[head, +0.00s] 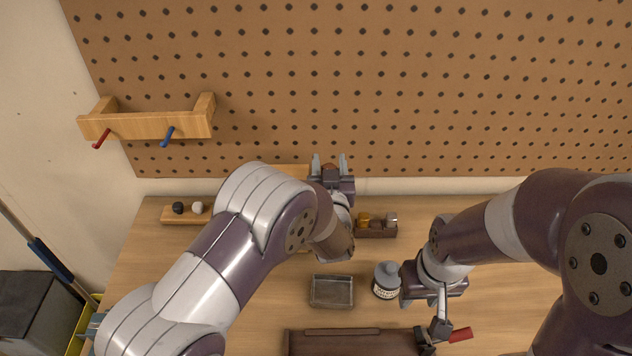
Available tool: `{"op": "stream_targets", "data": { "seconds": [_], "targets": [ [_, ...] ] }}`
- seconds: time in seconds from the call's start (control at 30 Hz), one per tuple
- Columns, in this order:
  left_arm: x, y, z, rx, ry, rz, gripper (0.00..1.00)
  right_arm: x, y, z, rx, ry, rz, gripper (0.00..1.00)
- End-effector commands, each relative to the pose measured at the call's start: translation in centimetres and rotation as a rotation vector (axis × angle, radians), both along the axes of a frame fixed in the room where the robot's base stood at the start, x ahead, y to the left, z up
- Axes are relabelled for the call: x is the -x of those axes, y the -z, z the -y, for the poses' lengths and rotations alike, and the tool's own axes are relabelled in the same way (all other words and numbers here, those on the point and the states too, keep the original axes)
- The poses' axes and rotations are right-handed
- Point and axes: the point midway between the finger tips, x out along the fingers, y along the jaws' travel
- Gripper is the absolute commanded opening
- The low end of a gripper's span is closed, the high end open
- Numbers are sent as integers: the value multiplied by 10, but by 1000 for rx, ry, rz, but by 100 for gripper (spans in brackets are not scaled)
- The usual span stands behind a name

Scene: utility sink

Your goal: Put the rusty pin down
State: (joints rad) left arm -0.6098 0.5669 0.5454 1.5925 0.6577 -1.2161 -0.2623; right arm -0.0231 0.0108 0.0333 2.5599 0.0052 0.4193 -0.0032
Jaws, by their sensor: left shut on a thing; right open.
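My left gripper (329,165) is raised in front of the lower edge of the pegboard, its fingers pointing up in the picture. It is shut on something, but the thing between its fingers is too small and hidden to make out. I cannot pick out the rusty pin clearly anywhere in the head view. My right gripper (438,318) is open, low over the bench to the right of the labelled jar (387,280). A shallow metal tray (332,305) lies on the bench left of the jar.
A small wooden holder with little knobs (377,232) stands behind the jar. A dark wooden box (352,345) is at the front, with a red-handled tool (460,335) beside it. A wooden rack (155,125) hangs on the pegboard (400,90). Bare bench (150,255) shows at left.

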Motion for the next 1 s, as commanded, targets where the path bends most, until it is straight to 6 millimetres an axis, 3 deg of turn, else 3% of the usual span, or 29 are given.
{"op": "stream_targets", "data": {
  "seconds": [0.1, 0.2, 0.4, 0.6, 0.63, 0.7, 1.0],
  "targets": [
    [8, 10, -21, -2, -1, -2, 18, 0, -11, 0, 0, 0, 0, 43],
    [10, 18, -28, 0, 0, -1, 18, 0, -14, 0, 0, 0, 0, 43],
    [11, 50, -29, 0, 2, -1, 18, 0, -25, 0, 0, 0, 0, 43],
    [11, 55, -29, 2, 1, 2, 18, 0, -23, 0, 0, 0, 0, 43],
    [11, 55, -29, 1, 1, 1, 51, 0, -23, 0, 0, 0, 0, 43],
    [11, 55, -29, 1, 1, 1, 74, 0, -23, 0, 0, 0, 0, 43],
    [11, 56, -29, 1, 1, 1, 74, 0, -24, 0, 0, 0, 0, 43]
  ]
}}
